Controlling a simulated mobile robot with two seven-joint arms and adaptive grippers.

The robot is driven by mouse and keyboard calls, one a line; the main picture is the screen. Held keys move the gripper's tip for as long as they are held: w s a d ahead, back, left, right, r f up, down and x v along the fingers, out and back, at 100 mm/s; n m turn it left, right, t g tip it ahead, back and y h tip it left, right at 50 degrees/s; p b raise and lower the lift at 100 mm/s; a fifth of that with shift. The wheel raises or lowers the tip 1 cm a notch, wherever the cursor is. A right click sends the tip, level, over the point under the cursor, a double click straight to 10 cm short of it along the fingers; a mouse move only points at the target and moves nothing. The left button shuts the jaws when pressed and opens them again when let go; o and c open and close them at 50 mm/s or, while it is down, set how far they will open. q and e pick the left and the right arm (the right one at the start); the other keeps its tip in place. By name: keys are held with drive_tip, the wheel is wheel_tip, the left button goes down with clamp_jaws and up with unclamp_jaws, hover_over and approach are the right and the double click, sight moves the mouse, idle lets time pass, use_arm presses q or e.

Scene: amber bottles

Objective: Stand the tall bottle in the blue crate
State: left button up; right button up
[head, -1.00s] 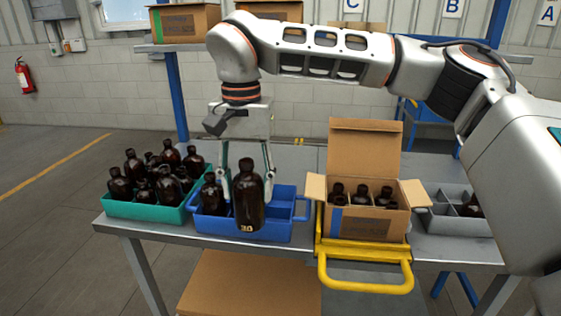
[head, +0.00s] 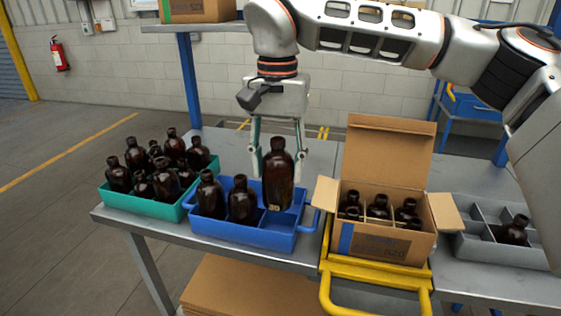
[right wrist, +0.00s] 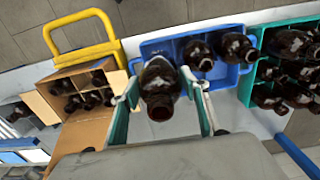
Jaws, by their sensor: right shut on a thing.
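The tall bottle (head: 278,178), dark amber with a small yellow marking near its base, is upright in my right gripper (head: 280,164), whose fingers are shut on either side of it. It is over the right end of the blue crate (head: 240,236), its base visible above the front rim. Two shorter amber bottles, a left one (head: 209,196) and a middle one (head: 242,201), stand in that crate. In the right wrist view the held bottle (right wrist: 160,85) is between the fingers, with the blue crate (right wrist: 154,48) beyond. My left gripper is not in view.
A green crate (head: 150,205) full of amber bottles adjoins on the left. An open carton (head: 385,243) with several bottles stands right, at a yellow-handled carrier (head: 375,275). A grey divided crate (head: 480,247) is farther right. Bare table (head: 228,150) shows behind.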

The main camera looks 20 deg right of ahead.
sight(278, 192)
wheel_tip(278, 192, down, 4)
drive_tip(key=shift+w+r+b, duration=0.15)
drive_tip(key=shift+r+b, duration=0.1)
drive_tip(key=shift+b, duration=1)
drive_tip(key=shift+f, duration=0.75)
drive_tip(key=shift+s+f, duration=0.2)
drive_tip(key=shift+f, duration=0.05)
drive_tip(key=shift+w+f+p, duration=0.1)
drive_tip(key=shift+f+p, duration=0.2)
drive_tip(key=shift+f, duration=0.15)
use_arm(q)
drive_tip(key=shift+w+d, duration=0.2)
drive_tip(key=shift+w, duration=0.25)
use_arm(e)
drive_tip(key=shift+f, duration=0.1)
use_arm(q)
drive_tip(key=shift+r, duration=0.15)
use_arm(e)
drive_tip(key=shift+f, duration=0.35)
